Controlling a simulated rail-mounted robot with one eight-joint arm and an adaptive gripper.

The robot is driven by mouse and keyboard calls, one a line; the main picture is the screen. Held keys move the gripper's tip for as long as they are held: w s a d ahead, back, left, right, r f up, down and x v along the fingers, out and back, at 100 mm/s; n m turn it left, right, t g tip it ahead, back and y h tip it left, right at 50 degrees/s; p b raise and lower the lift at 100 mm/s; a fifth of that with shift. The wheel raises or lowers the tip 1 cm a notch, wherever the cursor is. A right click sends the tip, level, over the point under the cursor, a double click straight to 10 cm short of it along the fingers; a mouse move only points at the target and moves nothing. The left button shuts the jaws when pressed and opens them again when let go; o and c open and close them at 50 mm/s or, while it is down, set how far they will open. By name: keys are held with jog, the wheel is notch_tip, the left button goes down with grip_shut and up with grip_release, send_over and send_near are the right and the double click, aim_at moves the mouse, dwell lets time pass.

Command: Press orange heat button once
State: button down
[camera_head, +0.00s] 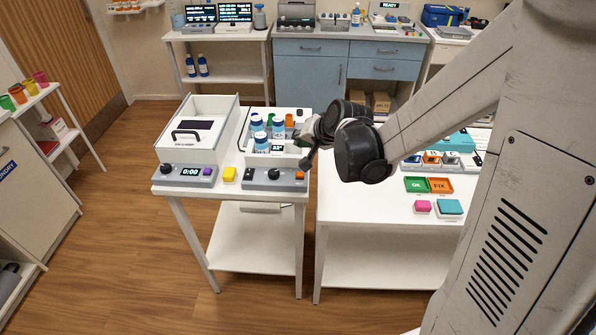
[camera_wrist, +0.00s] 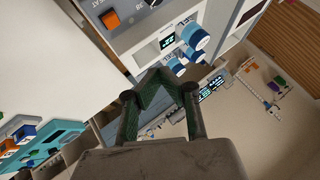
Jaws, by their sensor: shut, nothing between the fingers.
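The orange heat button (camera_head: 299,175) is a small square on the grey front panel of the right-hand device (camera_head: 285,186), at the panel's right end. In the wrist view the orange button (camera_wrist: 110,20) shows at the upper left, beside part of its printed label. My gripper (camera_head: 309,143) is near the device's right side, above and behind the button, apart from it. In the wrist view my gripper (camera_wrist: 157,76) is shut and empty, with its tips in front of the scene and the button off to their upper left.
Blue-capped white bottles (camera_head: 262,140) stand in the device behind its panel. A second device (camera_head: 190,170) stands farther left. A white table (camera_head: 370,210) with coloured blocks is to the right.

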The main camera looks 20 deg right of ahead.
aim_at(301, 174)
jog(key=shift+f, duration=0.1)
notch_tip(301, 174, down, 9)
jog(key=b, duration=0.6)
jog(key=shift+r+b, duration=0.2)
jog(key=shift+b, duration=0.1)
jog(key=shift+f, duration=0.2)
dwell(1.1)
jog(key=shift+f+b, duration=0.25)
jog(key=shift+b, duration=0.3)
jog(key=shift+f+b, duration=0.4)
jog(key=shift+b, duration=0.05)
dwell(0.5)
jog(key=shift+r, duration=0.1)
jog(key=shift+r+p, duration=0.55)
jog(key=shift+r, duration=0.2)
jog(key=shift+r, duration=0.1)
jog(key=shift+r+p, duration=1.65)
jog(key=shift+r, duration=0.75)
